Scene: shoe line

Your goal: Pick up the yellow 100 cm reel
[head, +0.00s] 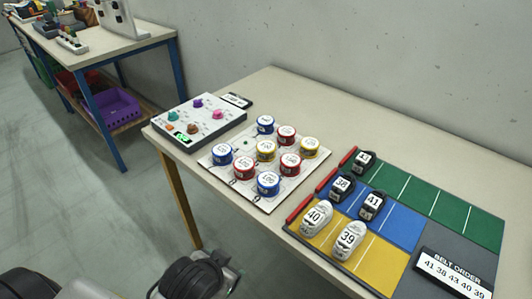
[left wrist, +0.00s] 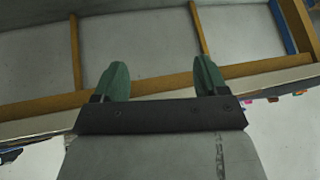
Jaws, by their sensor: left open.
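Two yellow reels stand on the white board (head: 237,188) in the head view: one in the middle (head: 265,151) and one at its right (head: 309,148). Their white tops carry printed numbers too small to read surely, so I cannot tell which is the 100 cm one. My left gripper (left wrist: 160,80) shows in the left wrist view with its two green fingers wide apart and nothing between them. No reel is in that view. My right gripper is not in view.
Several blue and red reels surround the yellow ones. A control box (head: 197,121) with coloured knobs stands left of the board. Numbered shoes stand on a coloured mat (head: 437,200) at the right. The table's back strip is clear. Another table (head: 105,45) stands at the upper left.

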